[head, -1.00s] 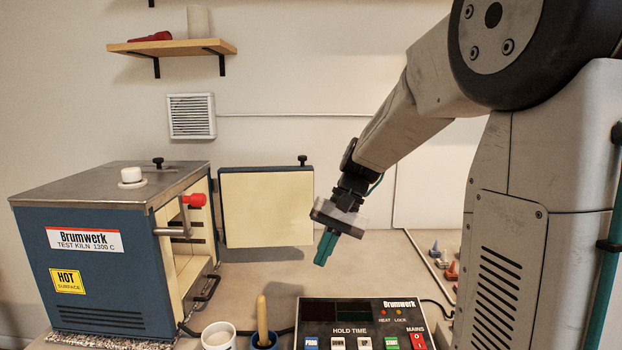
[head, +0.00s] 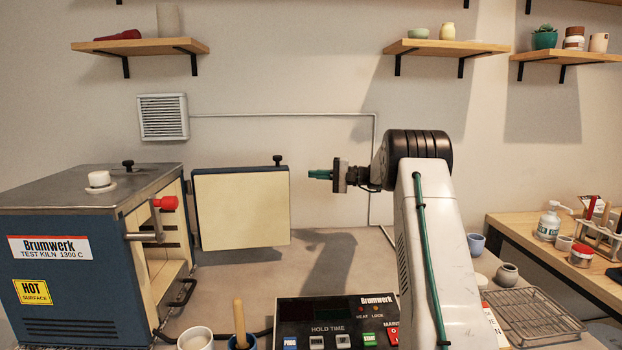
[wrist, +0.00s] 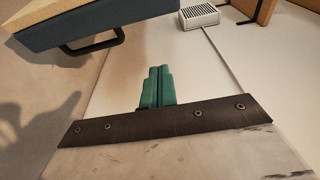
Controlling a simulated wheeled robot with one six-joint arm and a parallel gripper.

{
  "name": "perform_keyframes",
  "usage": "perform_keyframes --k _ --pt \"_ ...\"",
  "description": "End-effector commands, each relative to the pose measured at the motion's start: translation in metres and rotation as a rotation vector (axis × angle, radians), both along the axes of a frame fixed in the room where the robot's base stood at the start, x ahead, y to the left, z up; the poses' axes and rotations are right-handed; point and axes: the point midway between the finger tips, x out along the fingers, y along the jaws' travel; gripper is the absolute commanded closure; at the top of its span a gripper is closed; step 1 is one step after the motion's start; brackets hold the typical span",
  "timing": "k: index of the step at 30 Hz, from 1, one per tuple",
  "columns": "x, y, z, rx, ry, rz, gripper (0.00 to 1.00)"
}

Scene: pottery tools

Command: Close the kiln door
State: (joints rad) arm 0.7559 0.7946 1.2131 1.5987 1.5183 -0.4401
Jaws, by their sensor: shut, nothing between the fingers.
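The kiln (head: 75,260) is a blue box with a steel top at the left in the head view, its open chamber facing right. Its door (head: 243,208) stands wide open to the right of the chamber, its cream inner face showing. A red-knobbed handle (head: 165,203) sits at the kiln's front edge. My gripper (head: 312,174), with green fingers, is shut and empty, just right of the door's free edge and seemingly apart from it. In the wrist view the green fingers (wrist: 157,87) are together. The door's blue edge and black handle (wrist: 95,42) show at upper left there.
A control box (head: 340,322) stands at the front of the table, with two cups left of it, one holding a wooden-handled tool (head: 239,322). A wire rack (head: 530,313) lies at the right. Wall shelves hang above. Table behind the control box is mostly bare.

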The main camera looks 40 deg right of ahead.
Motion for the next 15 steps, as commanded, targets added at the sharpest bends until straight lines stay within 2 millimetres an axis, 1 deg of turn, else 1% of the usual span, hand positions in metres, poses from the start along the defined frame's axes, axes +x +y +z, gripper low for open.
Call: perform_keyframes --k 1,11,12,15 --pt "0.007 0.008 0.0 0.0 0.001 0.004 1.0" --pt "0.059 0.058 -0.001 0.0 0.003 0.004 1.0" --pt "0.059 0.061 0.0 -0.001 0.002 0.002 1.0" --pt "0.043 0.066 0.001 0.001 0.004 0.0 1.0"
